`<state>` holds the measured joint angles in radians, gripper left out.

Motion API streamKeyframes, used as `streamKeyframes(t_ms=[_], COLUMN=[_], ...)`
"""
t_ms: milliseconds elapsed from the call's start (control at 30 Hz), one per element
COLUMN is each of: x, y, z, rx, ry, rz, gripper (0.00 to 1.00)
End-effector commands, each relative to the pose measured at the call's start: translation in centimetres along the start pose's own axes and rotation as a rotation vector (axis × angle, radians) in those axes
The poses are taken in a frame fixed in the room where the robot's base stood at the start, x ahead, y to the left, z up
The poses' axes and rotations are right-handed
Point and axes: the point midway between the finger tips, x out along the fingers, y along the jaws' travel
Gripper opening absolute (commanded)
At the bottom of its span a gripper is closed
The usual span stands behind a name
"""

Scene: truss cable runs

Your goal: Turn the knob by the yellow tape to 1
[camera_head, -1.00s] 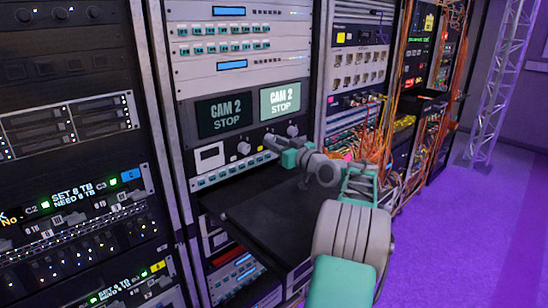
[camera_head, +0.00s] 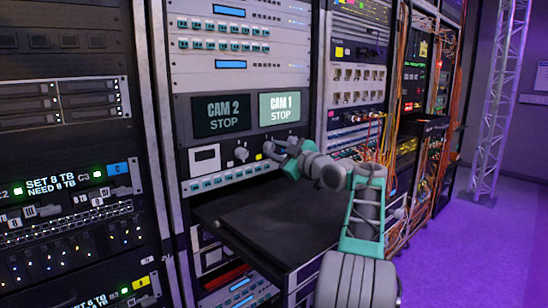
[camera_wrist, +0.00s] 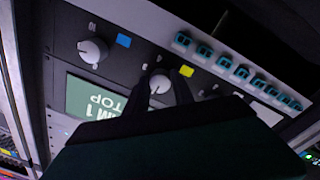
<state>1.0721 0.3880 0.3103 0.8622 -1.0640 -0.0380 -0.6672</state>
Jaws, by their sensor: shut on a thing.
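The knob (camera_wrist: 160,84) by the yellow tape is pale and round, and shows between my gripper's dark fingers in the wrist view. My gripper (camera_wrist: 162,88) is shut on it. The yellow tape (camera_wrist: 187,71) is on the panel beside it and also shows in the head view (camera_head: 258,157). In the head view, my gripper (camera_head: 267,149) reaches the panel and hides the held knob. The lit right screen (camera_head: 279,108) above reads CAM 1 STOP; the dark left screen (camera_head: 222,115) reads CAM 2 STOP. The marks around the knob are too small to read.
A second knob (camera_wrist: 93,50) with blue tape (camera_wrist: 124,40) sits on the same panel. Another knob (camera_head: 241,153) is left of the yellow tape in the head view. A row of teal buttons (camera_wrist: 240,73) runs nearby. A black shelf (camera_head: 265,212) juts out below the panel.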

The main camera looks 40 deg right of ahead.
Motion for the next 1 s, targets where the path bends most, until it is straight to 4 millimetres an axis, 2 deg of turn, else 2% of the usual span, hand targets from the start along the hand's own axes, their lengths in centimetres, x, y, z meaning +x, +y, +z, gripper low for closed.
streamKeyframes(t_ms=[433, 467, 500, 733, 1000], x=[0.03, 0.03, 0.03, -0.02, -0.29], y=[0.10, 0.10, 0.11, 0.10, 0.11], z=[-0.21, -0.21, -0.21, -0.07, 0.02], rx=[-0.015, -0.015, -0.015, -0.013, -0.012], ry=[0.003, 0.003, 0.003, 0.001, 0.000], rz=[0.001, 0.001, 0.002, 0.001, 0.002], gripper=[0.00, 0.30, 0.33, 0.51, 0.51])
